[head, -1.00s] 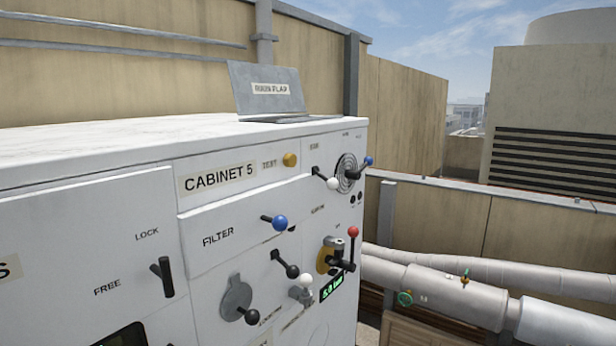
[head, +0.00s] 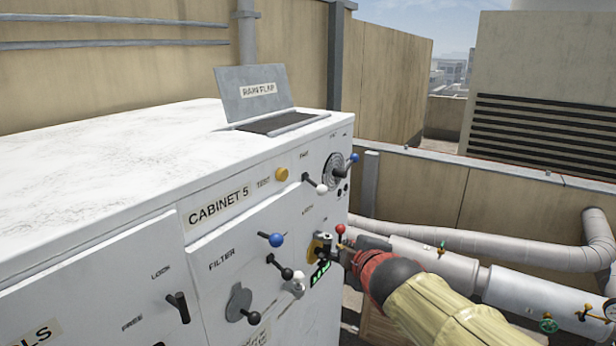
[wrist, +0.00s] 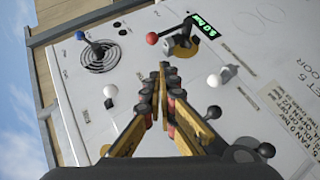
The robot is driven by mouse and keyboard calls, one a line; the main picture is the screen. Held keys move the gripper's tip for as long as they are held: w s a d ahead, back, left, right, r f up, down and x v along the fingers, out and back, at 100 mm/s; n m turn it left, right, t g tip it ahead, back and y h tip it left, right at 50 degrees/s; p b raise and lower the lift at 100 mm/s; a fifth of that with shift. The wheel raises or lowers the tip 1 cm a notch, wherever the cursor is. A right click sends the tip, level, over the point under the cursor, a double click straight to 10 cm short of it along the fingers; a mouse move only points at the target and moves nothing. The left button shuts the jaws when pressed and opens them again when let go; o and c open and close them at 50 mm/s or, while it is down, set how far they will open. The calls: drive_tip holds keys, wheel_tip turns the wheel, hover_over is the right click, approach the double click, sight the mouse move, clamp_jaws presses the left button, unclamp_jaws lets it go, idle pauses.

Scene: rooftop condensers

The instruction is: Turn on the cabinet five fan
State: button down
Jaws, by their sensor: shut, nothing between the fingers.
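The front panel of cabinet 5 (head: 250,260) carries a black lever with a white knob (head: 321,189), angled down to the right. The tiny label above it seems to read FAN. What looks like the same white knob (wrist: 110,91) is left of the fingers in the wrist view. A round grille (head: 333,168) with a blue-knobbed lever (head: 352,158) sits to its right. My gripper (wrist: 163,68) is shut and empty, pointing at the panel. In the head view it is mostly hidden by my wrist, near the red-knobbed lever (head: 340,229) on the yellow valve.
The yellow TEST button (head: 281,174) is above. An open rain flap (head: 255,92) stands on top. Pipes (head: 440,265) run behind my arm at right.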

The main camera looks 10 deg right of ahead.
drive_tip(key=w+a+r+n+t+y, duration=0.1)
drive_tip(key=w+a+r+n, duration=0.1)
drive_tip(key=r+n, duration=0.1)
drive_tip(key=w+a+r+n+t+y+p, duration=0.1)
drive_tip(key=w+a+r+n+y, duration=0.1)
drive_tip(key=r+n, duration=0.2)
drive_tip(key=shift+w+a+r+t, duration=0.35)
drive_tip(key=shift+a+r+t, duration=0.05)
drive_tip(key=shift+r, duration=0.35)
drive_tip(key=shift+w, duration=0.1)
approach(302, 189)
drive_tip(key=x, duration=0.4)
drive_tip(key=shift+w+f, duration=0.15)
drive_tip(key=shift+w, duration=0.1)
drive_tip(key=shift+a+p, duration=0.1)
drive_tip(key=shift+p, duration=0.25)
drive_tip(key=shift+r+n, duration=0.25)
drive_tip(key=shift+n, duration=0.05)
drive_tip(key=shift+s+g, duration=0.1)
drive_tip(key=shift+g, duration=0.2)
